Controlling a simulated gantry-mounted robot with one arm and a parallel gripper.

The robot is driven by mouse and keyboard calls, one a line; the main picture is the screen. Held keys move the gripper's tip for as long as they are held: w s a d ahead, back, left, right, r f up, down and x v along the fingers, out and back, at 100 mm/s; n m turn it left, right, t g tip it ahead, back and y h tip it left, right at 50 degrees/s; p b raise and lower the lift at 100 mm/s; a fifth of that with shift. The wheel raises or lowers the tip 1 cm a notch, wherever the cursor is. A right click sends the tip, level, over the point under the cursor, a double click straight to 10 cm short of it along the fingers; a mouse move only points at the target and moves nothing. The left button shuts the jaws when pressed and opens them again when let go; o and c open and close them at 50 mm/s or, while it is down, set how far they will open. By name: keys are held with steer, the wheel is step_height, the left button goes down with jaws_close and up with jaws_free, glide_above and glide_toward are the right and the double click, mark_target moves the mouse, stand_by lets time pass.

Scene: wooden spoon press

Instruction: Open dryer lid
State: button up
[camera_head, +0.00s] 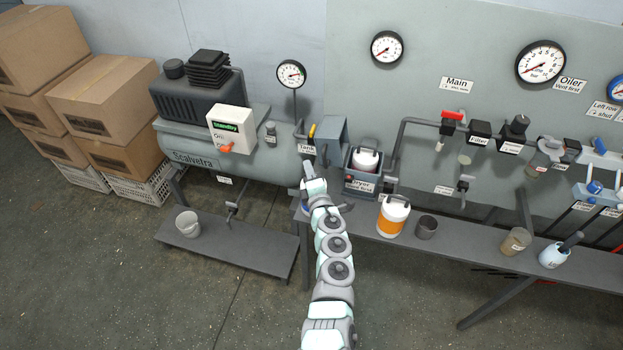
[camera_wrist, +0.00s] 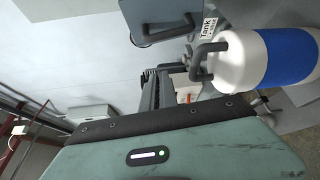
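The dryer (camera_head: 361,186) is a dark grey box on the bench, labelled "Dryer". Its top is open and a white canister (camera_head: 367,160) shows inside. Its grey lid (camera_head: 332,134) stands raised at the box's left side. In the wrist view, a dark panel with a handle (camera_wrist: 150,14), apparently the lid, is at the top. My gripper (camera_head: 308,171) is left of the dryer, below the raised lid, and looks apart from it.
A white canister with a blue band (camera_wrist: 268,57) is close to my gripper. An orange and white jug (camera_head: 392,216) and a dark cup (camera_head: 427,227) stand on the bench right of my arm. The compressor tank (camera_head: 190,150) is to the left, pipes and valves to the right.

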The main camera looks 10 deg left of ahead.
mark_target(331, 145)
steer(key=b+x, duration=0.2)
steer(key=x, duration=0.2)
steer(key=shift+w, duration=0.1)
jaws_close()
steer(key=shift+w+d+r, duration=0.1)
steer(key=shift+d+r, duration=0.1)
steer(key=shift+d, duration=0.75)
steer(key=shift+w+d+r, duration=0.15)
steer(key=shift+d+r, duration=0.05)
steer(key=shift+d, duration=0.7)
